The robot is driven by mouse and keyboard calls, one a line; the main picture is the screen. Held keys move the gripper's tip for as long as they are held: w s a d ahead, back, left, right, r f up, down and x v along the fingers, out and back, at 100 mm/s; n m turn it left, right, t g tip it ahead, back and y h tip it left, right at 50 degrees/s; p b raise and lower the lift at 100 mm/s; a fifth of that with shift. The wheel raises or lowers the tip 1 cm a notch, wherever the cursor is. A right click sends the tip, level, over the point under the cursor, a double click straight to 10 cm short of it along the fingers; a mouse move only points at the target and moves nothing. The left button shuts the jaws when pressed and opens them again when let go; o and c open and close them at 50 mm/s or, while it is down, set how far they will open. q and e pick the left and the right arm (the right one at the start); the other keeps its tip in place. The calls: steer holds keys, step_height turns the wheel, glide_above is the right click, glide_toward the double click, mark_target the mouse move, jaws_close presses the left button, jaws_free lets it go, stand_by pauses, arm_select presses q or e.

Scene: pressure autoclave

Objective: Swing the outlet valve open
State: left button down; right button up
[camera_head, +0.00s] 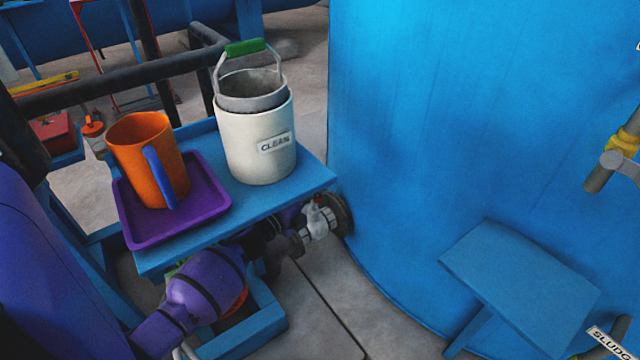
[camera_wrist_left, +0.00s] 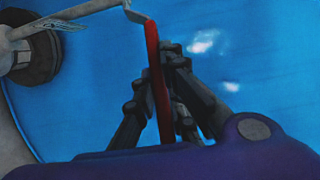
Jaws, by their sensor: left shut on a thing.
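The outlet valve (camera_head: 318,221) is a pale metal body on a dark flange, low on the side of the big blue tank (camera_head: 450,130). A small red part shows on top of it in the head view. In the left wrist view, its red lever handle (camera_wrist_left: 152,50) stands between the dark fingers of my left gripper (camera_wrist_left: 163,80), which is shut on it. The valve body (camera_wrist_left: 20,48) is at the upper left there. In the head view, my purple left arm reaches under the shelf, which partly hides the gripper. My right gripper is not in view.
A blue shelf (camera_head: 310,178) over my left arm bears a purple tray (camera_head: 215,205) with an orange jug (camera_head: 135,155), and a white "CLEAN" container (camera_head: 250,130) holding a grey bucket (camera_head: 262,82). Another blue step (camera_head: 520,280) stands at lower right. Grey floor is bare between them.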

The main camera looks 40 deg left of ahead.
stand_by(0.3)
arm_select(q)
steer(key=c, duration=1.8)
jaws_free()
steer(key=s, duration=1.2)
steer(key=shift+a, duration=0.45)
